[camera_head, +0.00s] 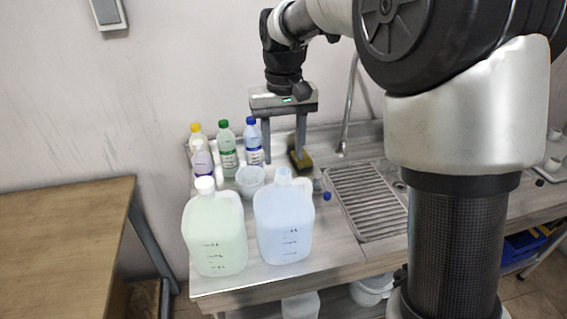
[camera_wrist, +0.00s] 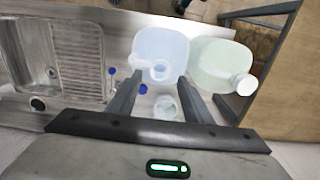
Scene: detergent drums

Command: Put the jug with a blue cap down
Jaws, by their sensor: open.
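The jug with a blue cap (camera_head: 284,228) is a pale blue, translucent jug. It stands upright on the counter near its front edge, and its light blue cap faces up. It also shows at the top middle of the wrist view (camera_wrist: 160,40). My gripper (camera_head: 283,158) is open and empty, fingers pointing down, above and behind the jug in the head view. In the wrist view the cap appears between the fingertips (camera_wrist: 159,82). The fingers look apart from the jug; the exact gap is hard to tell.
A pale green jug with a white cap (camera_head: 216,235) stands close on the left. A drainer and sink (camera_head: 365,200) lie right. A wooden table (camera_head: 60,240) is left, across a gap.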

